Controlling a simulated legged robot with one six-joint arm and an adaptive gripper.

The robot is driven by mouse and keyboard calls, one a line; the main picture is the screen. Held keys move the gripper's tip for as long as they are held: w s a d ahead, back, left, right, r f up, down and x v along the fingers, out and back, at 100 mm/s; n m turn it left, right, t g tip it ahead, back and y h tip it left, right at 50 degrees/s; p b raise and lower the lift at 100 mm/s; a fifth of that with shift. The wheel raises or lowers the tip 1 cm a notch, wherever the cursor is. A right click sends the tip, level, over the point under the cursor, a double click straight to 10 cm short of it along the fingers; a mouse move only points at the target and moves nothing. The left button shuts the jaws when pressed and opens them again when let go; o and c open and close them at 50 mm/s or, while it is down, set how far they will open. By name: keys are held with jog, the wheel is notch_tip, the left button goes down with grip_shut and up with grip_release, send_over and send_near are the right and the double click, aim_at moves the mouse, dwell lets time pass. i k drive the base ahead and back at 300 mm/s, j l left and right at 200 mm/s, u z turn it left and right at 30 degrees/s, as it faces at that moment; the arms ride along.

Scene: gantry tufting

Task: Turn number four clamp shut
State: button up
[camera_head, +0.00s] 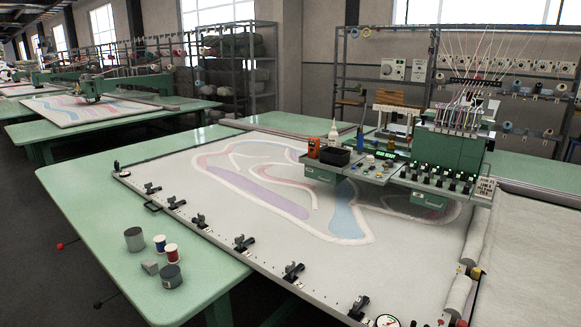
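A row of several small black clamps runs along the near edge of the white backing cloth (330,262). From the left they include one clamp (152,188), another (175,202), a third (200,221), one near the middle (243,243), one further right (292,271) and one at the bottom (358,306). Their number labels are too small to read, so I cannot tell which is number four. The third from the left seems to have a raised lever; the lever positions are otherwise unclear. My gripper is not in view.
A green table (95,215) edges the frame, with a grey tin (134,239), a darker tin (171,276) and thread spools (160,243) at its near corner. A green tufting head (450,150) stands over the cloth at right. Dark floor (40,275) lies free at left.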

aim_at(202, 217)
jog(key=i+j, duration=0.1)
jog(key=j, duration=0.3)
jog(key=i+j, duration=0.15)
jog(key=j, duration=0.25)
jog(key=i+j, duration=0.1)
jog(key=j, duration=0.3)
jog(key=i+j, duration=0.15)
jog(key=j, duration=0.25)
jog(key=i+j, duration=0.1)
jog(key=j, duration=0.25)
jog(key=i+j, duration=0.1)
jog(key=j, duration=0.3)
jog(key=i+j, duration=0.15)
jog(key=j, duration=0.25)
jog(key=i+j, duration=0.1)
jog(key=j, duration=0.3)
jog(key=i+j, duration=0.5)
jog(key=z, duration=0.05)
